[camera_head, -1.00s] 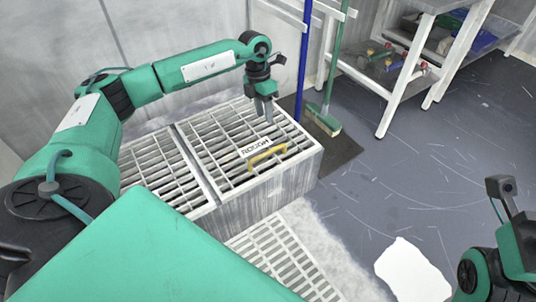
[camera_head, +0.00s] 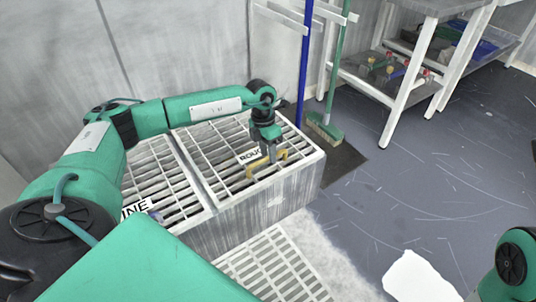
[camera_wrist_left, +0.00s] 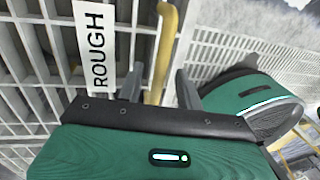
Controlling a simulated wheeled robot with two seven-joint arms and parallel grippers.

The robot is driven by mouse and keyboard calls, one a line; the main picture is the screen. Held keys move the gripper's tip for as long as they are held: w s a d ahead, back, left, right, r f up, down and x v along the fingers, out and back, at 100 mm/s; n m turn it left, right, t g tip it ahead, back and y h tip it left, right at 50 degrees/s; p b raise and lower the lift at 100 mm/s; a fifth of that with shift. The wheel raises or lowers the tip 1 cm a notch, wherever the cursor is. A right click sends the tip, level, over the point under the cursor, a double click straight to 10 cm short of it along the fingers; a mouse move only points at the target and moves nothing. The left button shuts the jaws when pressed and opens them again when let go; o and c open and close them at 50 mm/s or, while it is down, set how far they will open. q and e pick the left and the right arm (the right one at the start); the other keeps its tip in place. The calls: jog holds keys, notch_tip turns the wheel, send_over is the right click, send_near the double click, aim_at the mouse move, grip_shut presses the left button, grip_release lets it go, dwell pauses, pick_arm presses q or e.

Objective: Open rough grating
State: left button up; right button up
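The rough grating (camera_head: 215,148) is a white slatted panel lying closed on a box in the head view. Its yellow handle (camera_head: 282,157) sits near the front edge beside the white ROUGH label (camera_head: 245,157), which is partly hidden by my left gripper (camera_head: 271,158). In the left wrist view the left gripper (camera_wrist_left: 160,84) is open, its two fingers on either side of the yellow handle (camera_wrist_left: 167,35). A narrow gap shows beside the handle. The ROUGH label (camera_wrist_left: 96,48) lies left of the fingers. My right gripper is not visible; only part of the right arm shows at lower right.
A second grating (camera_head: 160,180) with a partly hidden label lies left of the rough one. A green broom (camera_head: 325,128) and a blue pole (camera_head: 304,65) stand behind the box. A white shelf (camera_head: 405,85) is at upper right. Floor (camera_head: 410,190) at right is mostly clear.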

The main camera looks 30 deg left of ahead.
pick_arm(q)
grip_shut()
